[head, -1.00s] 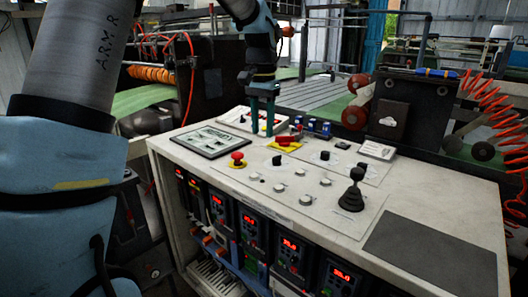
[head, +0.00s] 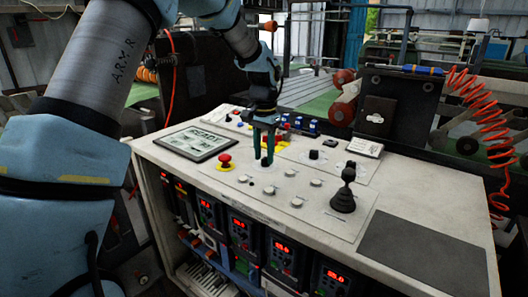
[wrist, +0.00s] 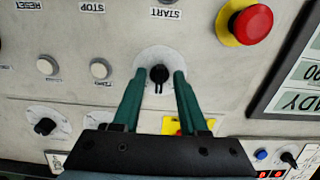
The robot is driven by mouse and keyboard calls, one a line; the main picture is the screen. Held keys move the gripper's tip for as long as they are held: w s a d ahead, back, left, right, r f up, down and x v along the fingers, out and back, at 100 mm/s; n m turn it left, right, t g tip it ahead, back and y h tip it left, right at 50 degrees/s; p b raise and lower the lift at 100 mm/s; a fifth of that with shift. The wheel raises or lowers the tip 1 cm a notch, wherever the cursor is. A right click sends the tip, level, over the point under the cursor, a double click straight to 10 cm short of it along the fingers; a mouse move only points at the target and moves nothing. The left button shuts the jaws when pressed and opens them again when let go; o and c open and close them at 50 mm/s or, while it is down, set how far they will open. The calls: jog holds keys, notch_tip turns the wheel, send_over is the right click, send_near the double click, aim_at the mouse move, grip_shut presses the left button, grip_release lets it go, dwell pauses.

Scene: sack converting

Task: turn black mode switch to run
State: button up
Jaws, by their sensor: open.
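The black mode switch (wrist: 159,74) is a small round knob on a pale round plate, with dark marks beside it. In the wrist view it sits between the fingertips of my open gripper (wrist: 159,76). A finger stands on each side, with a small gap visible. In the head view my gripper (head: 264,158) points down at the panel, and the switch (head: 265,162) shows low between the green fingers. The setting names around the knob are not readable, so I cannot tell its position.
A red emergency button (head: 225,161) on a yellow base stands left of my gripper. A framed display (head: 195,143) lies behind it. White push buttons (head: 297,202), other black knobs (head: 315,155) and a tall black joystick (head: 344,192) stand to the right. A dark mat (head: 425,245) lies front right.

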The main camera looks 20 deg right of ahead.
jog(key=shift+f, duration=0.2)
grip_shut()
dwell(0.3)
